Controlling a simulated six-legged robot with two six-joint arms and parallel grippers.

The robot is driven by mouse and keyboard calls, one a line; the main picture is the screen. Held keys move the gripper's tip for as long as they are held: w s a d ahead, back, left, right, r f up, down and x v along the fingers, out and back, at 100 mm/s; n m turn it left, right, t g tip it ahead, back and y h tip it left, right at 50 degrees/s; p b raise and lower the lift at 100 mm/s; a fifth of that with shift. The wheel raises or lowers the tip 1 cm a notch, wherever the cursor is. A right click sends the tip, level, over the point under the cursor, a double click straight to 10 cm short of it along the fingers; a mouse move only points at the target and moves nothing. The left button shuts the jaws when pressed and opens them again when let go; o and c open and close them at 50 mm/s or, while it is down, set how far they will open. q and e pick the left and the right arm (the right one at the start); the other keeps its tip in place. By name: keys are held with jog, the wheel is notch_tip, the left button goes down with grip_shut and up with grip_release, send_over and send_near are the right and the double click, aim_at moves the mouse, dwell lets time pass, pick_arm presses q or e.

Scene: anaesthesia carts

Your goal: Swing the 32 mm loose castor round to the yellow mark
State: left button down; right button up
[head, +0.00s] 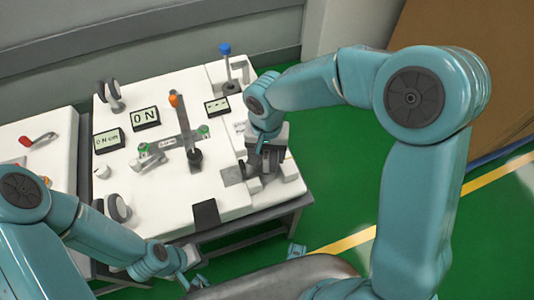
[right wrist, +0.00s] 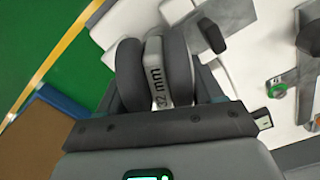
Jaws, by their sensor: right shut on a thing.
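The 32 mm castor (right wrist: 154,76) has two dark grey wheels around a pale middle piece that reads "32 mm" in the right wrist view. My right gripper (right wrist: 162,88) is shut on it, with a teal finger along each outer side. In the head view my right gripper (head: 265,160) is at the cart's right front corner and mostly covers the castor. I cannot make out a yellow mark on the cart. My left gripper (head: 194,270) is low in front of the cart, away from the castor. Its jaw gap is too small to read.
The white cart top (head: 180,205) carries an orange-knobbed lever (head: 175,101), a blue-knobbed post (head: 225,52), small displays (head: 146,118), and dark wheels at its left (head: 118,207). A second cart (head: 50,125) stands left. Green floor with a yellow stripe (head: 347,243) lies right.

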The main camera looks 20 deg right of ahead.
jog(key=shift+m, duration=0.4)
jog(key=o, duration=1.4)
jog(key=shift+c, duration=0.2)
notch_tip(320, 180, up, 16)
jog(key=p, duration=0.4)
jog(key=shift+r, duration=0.2)
jog(key=shift+s, duration=0.15)
